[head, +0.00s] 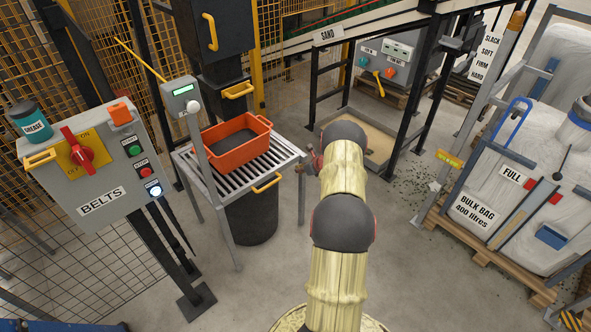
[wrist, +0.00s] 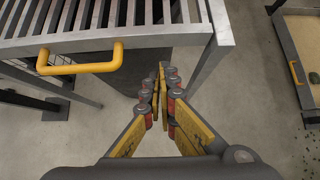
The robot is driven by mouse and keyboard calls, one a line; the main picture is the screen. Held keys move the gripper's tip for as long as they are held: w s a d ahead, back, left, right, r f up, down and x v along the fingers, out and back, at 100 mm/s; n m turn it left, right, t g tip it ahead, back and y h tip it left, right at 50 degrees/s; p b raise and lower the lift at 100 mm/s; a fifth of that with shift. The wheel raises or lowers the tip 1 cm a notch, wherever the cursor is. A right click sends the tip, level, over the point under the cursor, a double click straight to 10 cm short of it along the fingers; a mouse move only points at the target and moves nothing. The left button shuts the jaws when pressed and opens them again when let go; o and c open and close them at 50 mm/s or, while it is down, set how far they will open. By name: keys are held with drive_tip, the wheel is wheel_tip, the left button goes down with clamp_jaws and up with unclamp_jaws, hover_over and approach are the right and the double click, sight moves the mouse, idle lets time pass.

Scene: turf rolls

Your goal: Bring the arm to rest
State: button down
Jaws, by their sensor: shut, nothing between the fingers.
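My gripper (wrist: 160,88) is shut and empty in the wrist view, its fingertips together beside the corner of the grated table (wrist: 216,40). In the head view my gripper (head: 314,160) is mostly hidden behind my own arm. It shows just right of the grated table (head: 217,180), over the floor. My arm, in a cream cover with dark joints, rises from the bottom centre and bends away from me.
An orange bin (head: 236,142) sits on the grated table; a yellow handle (wrist: 80,57) is on the table's edge. A belts panel (head: 100,165) stands left, a bulk bag (head: 515,190) right. A sand tray (head: 378,142) lies beyond my arm. Bare floor shows either side of my arm.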

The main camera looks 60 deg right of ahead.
drive_tip(key=p+v, duration=0.2)
drive_tip(key=v, duration=0.5)
drive_tip(key=shift+r, duration=0.35)
drive_tip(key=s+a+f+n+g+y, duration=0.1)
drive_tip(key=s+a+f+n+y, duration=0.15)
drive_tip(key=a+n, duration=0.45)
drive_tip(key=s+a+r+n, duration=0.5)
drive_tip(key=a+r+n, duration=0.5)
drive_tip(key=a+r, duration=0.4)
drive_tip(key=s+a+r+n+g, duration=0.1)
drive_tip(key=s+a+r+n, duration=0.4)
drive_tip(key=a+r+n, duration=0.6)
drive_tip(key=s+a+r+n+g, duration=0.1)
drive_tip(key=s+a+r+n, duration=0.4)
drive_tip(key=a+r+n, duration=0.5)
drive_tip(key=a+r, duration=0.4)
drive_tip(key=a, duration=0.6)
drive_tip(key=a+r, duration=0.4)
drive_tip(key=a, duration=0.6)
drive_tip(key=shift+s+r+n, duration=0.25)
drive_tip(key=shift+s+n, duration=0.05)
drive_tip(key=shift+s, duration=0.05)
